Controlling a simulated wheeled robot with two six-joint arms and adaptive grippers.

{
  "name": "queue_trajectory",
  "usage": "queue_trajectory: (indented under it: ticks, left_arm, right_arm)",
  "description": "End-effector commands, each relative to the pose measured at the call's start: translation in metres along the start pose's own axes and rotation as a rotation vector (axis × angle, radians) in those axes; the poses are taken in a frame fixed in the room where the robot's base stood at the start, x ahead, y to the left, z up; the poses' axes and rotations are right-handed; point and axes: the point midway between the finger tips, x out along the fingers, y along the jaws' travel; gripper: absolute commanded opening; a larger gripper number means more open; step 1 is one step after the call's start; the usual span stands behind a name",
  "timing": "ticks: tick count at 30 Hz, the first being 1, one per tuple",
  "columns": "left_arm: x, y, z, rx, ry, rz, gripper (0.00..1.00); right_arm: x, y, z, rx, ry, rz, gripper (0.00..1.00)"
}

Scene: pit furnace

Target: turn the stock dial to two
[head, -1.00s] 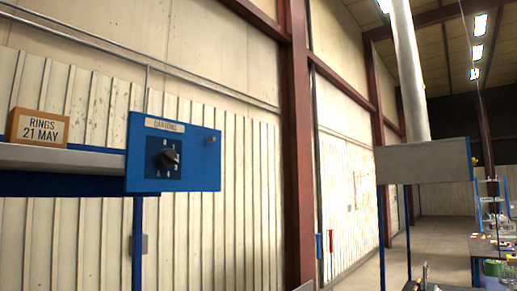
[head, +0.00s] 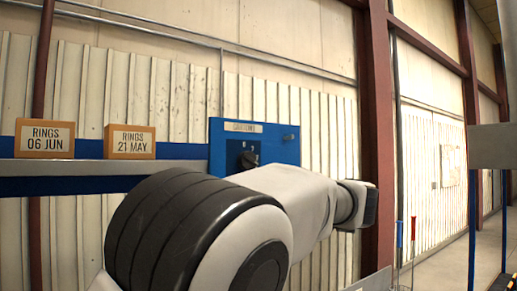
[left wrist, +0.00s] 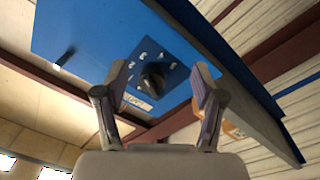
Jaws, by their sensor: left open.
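A blue panel (head: 283,150) with a small label holds a black dial (head: 249,159) ringed by white numerals. My pale arm covers the panel's lower part in the head view. In the left wrist view the panel (left wrist: 90,30) is seen close and upside down, with the dial (left wrist: 153,76) showing between the fingertips. My left gripper (left wrist: 160,68) is open, with one finger on each side of the dial in the picture and no clear contact. Which numeral the dial points to is too small to tell. My right gripper is not in view.
Orange boxes labelled RINGS 06 JUN (head: 45,138) and RINGS 21 MAY (head: 130,141) stand on a shelf to the left. A red-brown column (head: 376,130) stands to the right.

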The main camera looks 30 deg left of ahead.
Motion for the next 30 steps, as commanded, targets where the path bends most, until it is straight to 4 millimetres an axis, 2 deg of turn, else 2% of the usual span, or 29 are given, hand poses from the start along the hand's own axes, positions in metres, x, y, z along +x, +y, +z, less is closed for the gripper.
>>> queue_trajectory:
  ticks: [1,3,5,8,15,18,27,29,30]
  left_arm:
    - [-0.011,0.011,-0.034,-0.065,-0.003,-0.021,0.69]
    - [-0.020,0.015,-0.057,-0.117,-0.016,-0.045,0.69]
    - [-0.021,0.016,-0.065,-0.135,-0.022,-0.056,0.69]
    - [-0.011,0.016,-0.066,-0.136,-0.025,-0.060,0.69]
    - [0.036,0.014,-0.065,-0.134,-0.026,-0.059,0.69]
    - [0.049,0.013,-0.063,-0.136,-0.025,-0.057,0.69]
    - [0.055,0.011,-0.060,-0.135,-0.024,-0.055,0.69]
    - [0.055,0.011,-0.060,-0.135,-0.024,-0.055,0.48]
    - [0.055,0.011,-0.060,-0.135,-0.024,-0.055,0.34]
  right_arm:
    - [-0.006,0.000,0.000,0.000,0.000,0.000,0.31]
    - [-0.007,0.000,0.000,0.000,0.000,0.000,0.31]
    - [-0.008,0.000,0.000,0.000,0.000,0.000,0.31]
    - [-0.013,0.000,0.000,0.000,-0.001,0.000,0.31]
    - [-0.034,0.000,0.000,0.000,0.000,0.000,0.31]
    - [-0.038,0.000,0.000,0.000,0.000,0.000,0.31]
    - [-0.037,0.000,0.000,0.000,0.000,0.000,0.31]
    - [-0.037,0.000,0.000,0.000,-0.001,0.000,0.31]
    - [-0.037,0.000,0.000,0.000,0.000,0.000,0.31]
